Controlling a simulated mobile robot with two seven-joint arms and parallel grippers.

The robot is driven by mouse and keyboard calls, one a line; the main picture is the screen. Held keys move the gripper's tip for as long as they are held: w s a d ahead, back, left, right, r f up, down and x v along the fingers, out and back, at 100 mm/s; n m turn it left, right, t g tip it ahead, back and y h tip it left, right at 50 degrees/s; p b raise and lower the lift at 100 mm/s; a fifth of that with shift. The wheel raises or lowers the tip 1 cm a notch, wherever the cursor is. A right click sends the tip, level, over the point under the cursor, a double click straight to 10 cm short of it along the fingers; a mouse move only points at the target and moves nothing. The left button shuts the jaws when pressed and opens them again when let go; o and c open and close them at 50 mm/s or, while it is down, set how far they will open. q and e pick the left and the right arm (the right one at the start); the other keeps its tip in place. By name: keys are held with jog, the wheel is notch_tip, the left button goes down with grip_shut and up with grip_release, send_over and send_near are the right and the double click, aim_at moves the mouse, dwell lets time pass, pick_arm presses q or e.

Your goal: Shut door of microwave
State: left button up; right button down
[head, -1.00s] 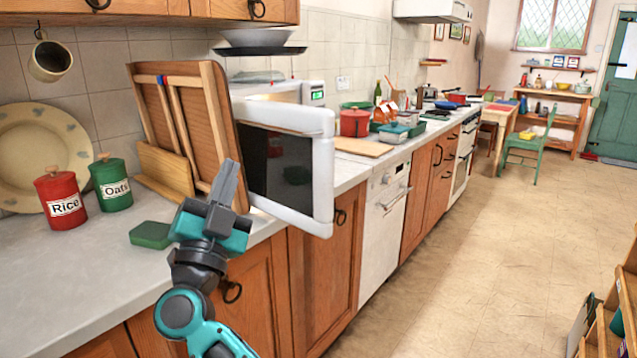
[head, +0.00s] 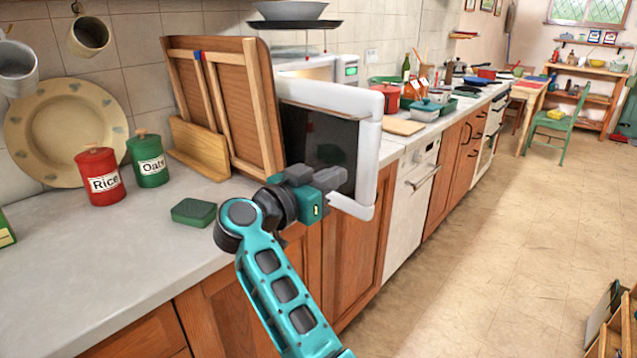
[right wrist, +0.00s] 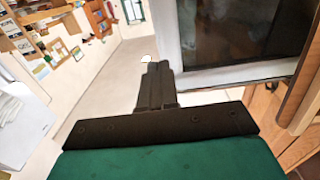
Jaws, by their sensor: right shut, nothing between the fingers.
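The microwave (head: 345,69) stands on the counter behind a wooden rack, its body mostly hidden. Its door (head: 372,145), a white frame around a dark pane, is open and sticks out past the counter's front edge. My right gripper (head: 318,178) is in front of the door's lower near part and covers some of it. In the right wrist view its fingers (right wrist: 156,85) are shut and empty, and the door (right wrist: 185,35) is just right of them. I cannot tell whether they touch. My left gripper is not in view.
The wooden rack (head: 262,110) stands close left of the door. A green sponge (head: 194,212), a red Rice tin (head: 101,177) and a green Oats tin (head: 149,160) are on the counter (head: 95,265).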

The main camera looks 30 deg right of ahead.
aim_at(369, 159)
jog(key=x, duration=0.8)
jog(key=shift+w+d, duration=0.1)
jog(key=shift+w, duration=0.1)
